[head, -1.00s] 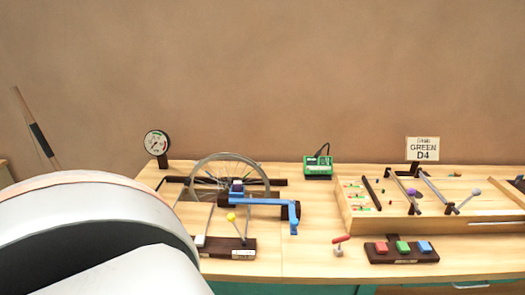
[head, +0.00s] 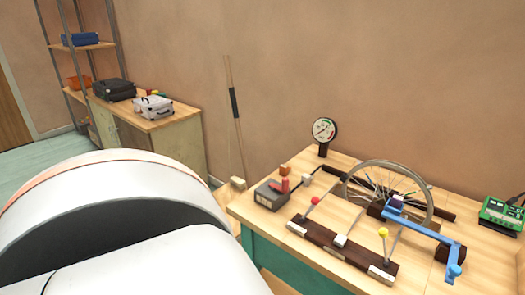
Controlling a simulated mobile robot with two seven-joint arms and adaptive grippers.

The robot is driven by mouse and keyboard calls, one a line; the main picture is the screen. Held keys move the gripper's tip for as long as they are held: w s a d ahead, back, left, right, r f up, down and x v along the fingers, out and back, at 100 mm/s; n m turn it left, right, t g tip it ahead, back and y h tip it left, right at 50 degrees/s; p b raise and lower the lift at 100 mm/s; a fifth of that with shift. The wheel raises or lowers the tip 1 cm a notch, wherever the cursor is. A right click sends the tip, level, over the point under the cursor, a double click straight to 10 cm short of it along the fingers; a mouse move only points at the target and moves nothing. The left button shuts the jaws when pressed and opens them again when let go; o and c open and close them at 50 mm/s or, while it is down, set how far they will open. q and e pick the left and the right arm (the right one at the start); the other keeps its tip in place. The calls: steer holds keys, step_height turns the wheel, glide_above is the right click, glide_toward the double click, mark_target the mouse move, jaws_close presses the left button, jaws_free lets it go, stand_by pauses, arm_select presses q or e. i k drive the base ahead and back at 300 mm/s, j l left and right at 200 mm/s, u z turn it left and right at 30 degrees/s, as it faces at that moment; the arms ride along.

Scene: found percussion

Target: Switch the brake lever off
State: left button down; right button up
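A dark wooden base (head: 325,243) stands at the front of the workbench, with a small pale label at each end that I cannot read. I cannot tell which lever is the brake. A spoked wheel (head: 425,188) with a blue crank (head: 425,230) stands behind the base. Neither gripper is in view.
A grey box (head: 270,194) with a red handle (head: 283,186) sits at the bench's left end. A round gauge (head: 324,130) stands behind, and a green device (head: 502,213) is at right. A cabinet (head: 165,132) with cases and a shelf stand far left. My white body part fills the lower left.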

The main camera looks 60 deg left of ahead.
mark_target(315, 201)
steer(key=u, duration=1.4)
steer(key=i+j+z, duration=0.15)
steer(key=i, duration=0.2)
